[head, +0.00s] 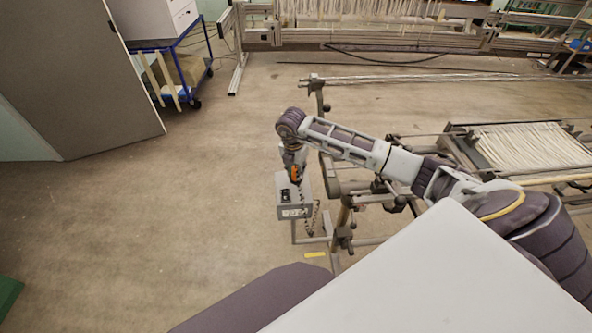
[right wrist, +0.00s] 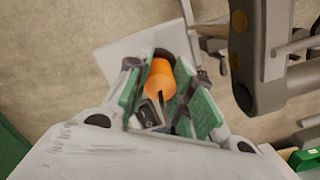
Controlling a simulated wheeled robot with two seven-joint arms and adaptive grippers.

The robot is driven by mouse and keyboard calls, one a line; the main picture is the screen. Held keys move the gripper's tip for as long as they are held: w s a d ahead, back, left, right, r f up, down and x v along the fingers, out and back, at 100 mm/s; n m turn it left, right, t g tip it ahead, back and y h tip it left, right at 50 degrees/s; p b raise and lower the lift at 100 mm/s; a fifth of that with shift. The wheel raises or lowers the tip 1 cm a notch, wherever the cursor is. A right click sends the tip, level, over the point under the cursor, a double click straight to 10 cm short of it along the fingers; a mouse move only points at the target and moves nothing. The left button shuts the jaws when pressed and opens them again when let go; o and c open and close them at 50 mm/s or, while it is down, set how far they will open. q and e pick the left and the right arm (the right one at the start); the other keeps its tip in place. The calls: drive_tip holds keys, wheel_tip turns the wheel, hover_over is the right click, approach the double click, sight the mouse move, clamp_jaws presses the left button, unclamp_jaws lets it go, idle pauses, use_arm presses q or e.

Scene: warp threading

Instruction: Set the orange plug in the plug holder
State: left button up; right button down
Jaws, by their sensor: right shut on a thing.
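The orange plug (head: 294,171) is held in my right gripper (head: 295,179), just above a grey box (head: 293,212) in the head view. In the right wrist view the plug (right wrist: 160,78) sits between the green-padded fingers of my right gripper (right wrist: 163,98), which is shut on it. The box top (right wrist: 140,43) lies beyond the plug there. Dark fittings (head: 285,195) show on the box in the head view; I cannot tell which part is the plug holder. Whether the plug touches the box is unclear. My left gripper is not in view.
A metal frame post (head: 344,222) stands close to the right of the box. A loom section with pale threads (head: 520,146) is farther right. A blue trolley (head: 180,62) stands at the back left. The floor (head: 170,215) left of the box is clear.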

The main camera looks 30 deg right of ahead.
drive_tip(key=shift+f, duration=0.1)
idle(0.7)
drive_tip(key=c, duration=1.2)
unclamp_jaws()
drive_tip(key=shift+o, duration=0.2)
wheel_tip(320, 180, up, 12)
drive_tip(key=a, duration=0.1)
drive_tip(key=shift+s, duration=0.3)
drive_tip(key=shift+a, duration=0.1)
